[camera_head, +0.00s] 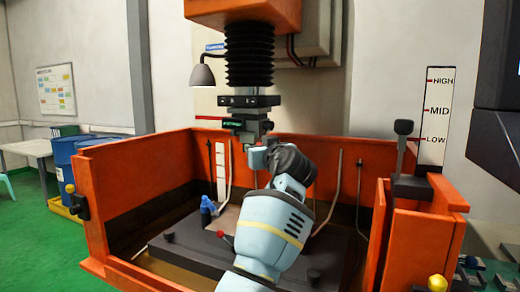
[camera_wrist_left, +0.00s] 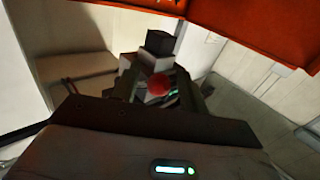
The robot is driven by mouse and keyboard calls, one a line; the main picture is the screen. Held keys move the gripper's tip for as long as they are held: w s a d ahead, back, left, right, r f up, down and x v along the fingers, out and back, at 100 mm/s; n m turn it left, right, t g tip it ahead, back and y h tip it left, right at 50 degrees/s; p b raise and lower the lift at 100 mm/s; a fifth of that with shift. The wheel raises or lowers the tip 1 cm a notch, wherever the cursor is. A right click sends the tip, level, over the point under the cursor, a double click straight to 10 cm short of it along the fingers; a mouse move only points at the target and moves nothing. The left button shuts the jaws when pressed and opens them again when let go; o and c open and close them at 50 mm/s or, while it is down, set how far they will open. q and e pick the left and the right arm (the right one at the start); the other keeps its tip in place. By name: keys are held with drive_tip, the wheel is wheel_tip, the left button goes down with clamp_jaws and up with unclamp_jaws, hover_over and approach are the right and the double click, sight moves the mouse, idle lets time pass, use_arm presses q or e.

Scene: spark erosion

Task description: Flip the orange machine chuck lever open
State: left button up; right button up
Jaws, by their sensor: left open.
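The machine chuck (camera_head: 247,126) hangs under the black bellows of the orange machine head, above the tank. In the left wrist view a round red knob (camera_wrist_left: 158,86), which looks like the end of the chuck lever, shows between the fingers of my left gripper (camera_wrist_left: 160,92). Grey and black blocks of the chuck (camera_wrist_left: 157,48) stand behind it. The gripper is open around the knob; I cannot tell whether a finger touches it. In the head view my left gripper (camera_head: 259,157) is just below the chuck, and the wrist hides most of it. My right gripper is not in view.
Orange tank walls (camera_head: 150,180) surround the dark work table (camera_head: 190,245). A blue fitting (camera_head: 207,204) and a red-tipped lever (camera_head: 221,234) stand there. Thin pipes (camera_head: 338,190) rise behind my arm. A level gauge (camera_head: 435,115) stands at the right.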

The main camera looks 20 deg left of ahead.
use_arm(q)
clamp_jaws()
idle(0.3)
